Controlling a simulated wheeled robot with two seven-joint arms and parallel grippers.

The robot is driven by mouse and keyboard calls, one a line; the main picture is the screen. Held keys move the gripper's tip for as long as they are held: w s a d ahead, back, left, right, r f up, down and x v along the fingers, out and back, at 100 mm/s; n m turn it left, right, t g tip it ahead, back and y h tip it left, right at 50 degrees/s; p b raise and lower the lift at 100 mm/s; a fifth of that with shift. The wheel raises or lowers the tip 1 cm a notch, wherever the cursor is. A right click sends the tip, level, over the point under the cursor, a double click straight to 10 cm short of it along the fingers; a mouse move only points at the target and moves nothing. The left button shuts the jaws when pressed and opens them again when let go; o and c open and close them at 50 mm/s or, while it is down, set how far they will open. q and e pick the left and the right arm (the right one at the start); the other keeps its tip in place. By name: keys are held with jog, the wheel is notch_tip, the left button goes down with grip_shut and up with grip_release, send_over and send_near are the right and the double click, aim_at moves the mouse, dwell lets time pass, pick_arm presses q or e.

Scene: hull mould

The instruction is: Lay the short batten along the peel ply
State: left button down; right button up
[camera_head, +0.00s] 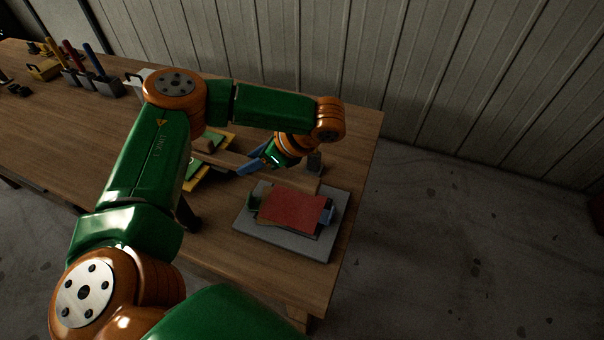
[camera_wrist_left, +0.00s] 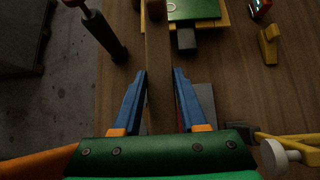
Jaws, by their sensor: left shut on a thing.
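The red peel ply (camera_head: 292,209) lies over the mould on a grey board (camera_head: 262,235) at the table's right end. A wooden batten (camera_head: 229,158) is in the jaws of my left gripper (camera_head: 250,166). It also shows in the left wrist view (camera_wrist_left: 158,45), running lengthwise between the blue fingers (camera_wrist_left: 160,78). In the head view the gripper is just behind and left of the board, and the batten's right part passes near the board's back edge. I cannot tell whether the batten touches anything there. My right gripper is out of view.
A green and yellow piece (camera_head: 195,172) lies left of the gripper, partly behind my arm. A dark cylinder (camera_head: 314,161) stands behind the board. Colored-handled tools (camera_head: 86,68) stand in a holder at the far left. The table's right edge is close to the board.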

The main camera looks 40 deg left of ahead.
pick_arm(q)
jog(key=w+d+f+b, duration=0.2)
jog(key=f, duration=0.1)
jog(key=w+d+f+b, duration=0.2)
jog(key=w+f, duration=0.1)
jog(key=w+d+f+b, duration=0.2)
jog(key=w+d+f, duration=0.1)
jog(key=shift+f, duration=1.25)
jog(key=shift+f, duration=0.15)
jog(key=shift+c, duration=2.2)
grip_release()
jog(key=shift+r, duration=0.2)
jog(key=v, duration=0.7)
jog(key=shift+d+r, duration=0.2)
jog(key=shift+d, duration=0.05)
